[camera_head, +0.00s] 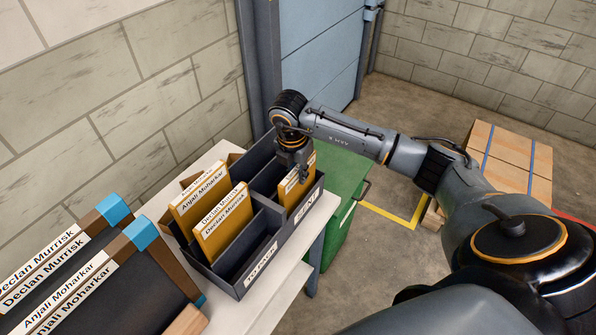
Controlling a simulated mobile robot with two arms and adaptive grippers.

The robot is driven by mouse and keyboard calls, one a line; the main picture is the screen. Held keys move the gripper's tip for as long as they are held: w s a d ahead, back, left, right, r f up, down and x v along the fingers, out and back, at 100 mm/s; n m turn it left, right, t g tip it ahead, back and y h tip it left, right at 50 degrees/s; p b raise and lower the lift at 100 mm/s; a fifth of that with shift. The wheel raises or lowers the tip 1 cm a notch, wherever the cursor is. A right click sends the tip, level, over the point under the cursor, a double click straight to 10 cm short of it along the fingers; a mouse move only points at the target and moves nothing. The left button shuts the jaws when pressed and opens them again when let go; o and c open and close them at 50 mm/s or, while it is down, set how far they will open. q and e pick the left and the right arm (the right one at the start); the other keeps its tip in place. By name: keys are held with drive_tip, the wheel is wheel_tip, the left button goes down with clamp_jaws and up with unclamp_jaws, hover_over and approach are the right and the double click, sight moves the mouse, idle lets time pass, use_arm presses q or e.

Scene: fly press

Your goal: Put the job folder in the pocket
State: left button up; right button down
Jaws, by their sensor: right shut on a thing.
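A yellow job folder (291,190) with a white label stands in the right compartment of a dark grey divided box (226,283). My right gripper (302,174) is shut on its top edge from above; the fingers hide part of its label. The folder's lower part is hidden by the box's front wall. Two more yellow folders stand upright in the left part of the box: one reading Anjali Moharkar (199,200) and, in front of it, one reading Declan Murrisk (224,226). My left gripper is out of view.
The box stands on a white table (194,297); its front labels seem to read TO PACK and SENT. At lower left is a dark rack (150,285) with blue corners and name strips. A green bin (345,185) and wooden boxes (515,155) stand on the floor.

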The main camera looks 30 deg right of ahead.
drive_tip(key=shift+f, duration=0.2)
drive_tip(key=c, duration=1.3)
unclamp_jaws()
drive_tip(key=shift+r, duration=0.1)
drive_tip(key=shift+r, duration=0.4)
drive_tip(key=r+b, duration=0.1)
drive_tip(key=r, duration=0.2)
drive_tip(key=a+r+b, duration=0.1)
drive_tip(key=r, duration=0.2)
drive_tip(key=r+b, duration=0.1)
drive_tip(key=r, duration=0.3)
drive_tip(key=shift+s+a, duration=0.2)
drive_tip(key=shift+s, duration=0.05)
drive_tip(key=shift+s+a+r, duration=0.1)
drive_tip(key=shift+s+r, duration=0.05)
drive_tip(key=shift+r, duration=0.55)
